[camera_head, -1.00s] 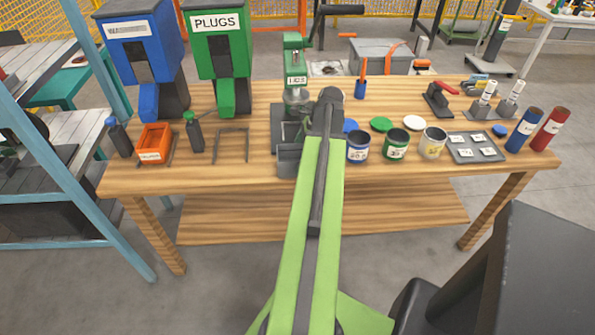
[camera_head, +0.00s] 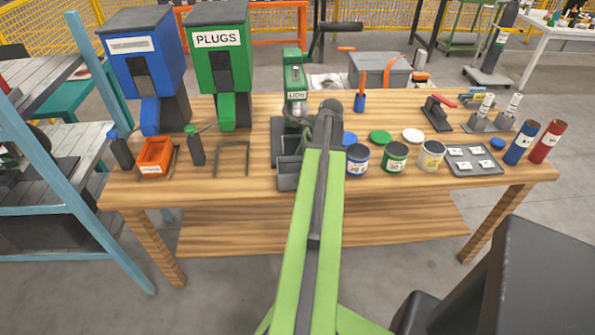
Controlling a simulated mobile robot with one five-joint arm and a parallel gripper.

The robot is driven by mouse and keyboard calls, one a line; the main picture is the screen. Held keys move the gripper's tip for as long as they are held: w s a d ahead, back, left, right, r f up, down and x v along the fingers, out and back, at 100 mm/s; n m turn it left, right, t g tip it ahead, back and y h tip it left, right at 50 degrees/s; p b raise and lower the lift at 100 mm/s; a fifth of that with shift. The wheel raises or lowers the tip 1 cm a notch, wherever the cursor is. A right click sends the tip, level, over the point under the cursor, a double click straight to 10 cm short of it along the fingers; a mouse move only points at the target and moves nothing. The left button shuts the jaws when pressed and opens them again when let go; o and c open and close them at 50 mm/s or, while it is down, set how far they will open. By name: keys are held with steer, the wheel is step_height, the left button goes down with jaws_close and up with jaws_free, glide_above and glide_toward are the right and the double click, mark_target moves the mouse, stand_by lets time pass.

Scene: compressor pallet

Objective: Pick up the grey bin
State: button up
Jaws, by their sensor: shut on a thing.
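A small dark grey bin (camera_head: 288,174) is on the wooden bench, at the front edge just left of my green arm. The arm covers its right side. My gripper (camera_head: 310,128) is at the arm's far end, above and behind the visible part of the bin. Its fingers are largely hidden by my own wrist. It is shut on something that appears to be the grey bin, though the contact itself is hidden. I cannot tell whether the bin is clear of the bench top.
A green press (camera_head: 294,85) stands behind the bin. Blue (camera_head: 145,60) and green (camera_head: 217,65) dispensers, an orange bin (camera_head: 155,155) and a wire frame (camera_head: 232,158) are to the left. Several cans (camera_head: 395,157) and a grey tray (camera_head: 474,160) are to the right.

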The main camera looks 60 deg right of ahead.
steer(key=s+r+p, duration=0.9)
steer(key=s+r, duration=0.1)
steer(key=s, duration=0.1)
steer(key=shift+s+d+r+p, duration=0.15)
steer(key=shift+s+d+p, duration=0.05)
steer(key=shift+s+p, duration=0.1)
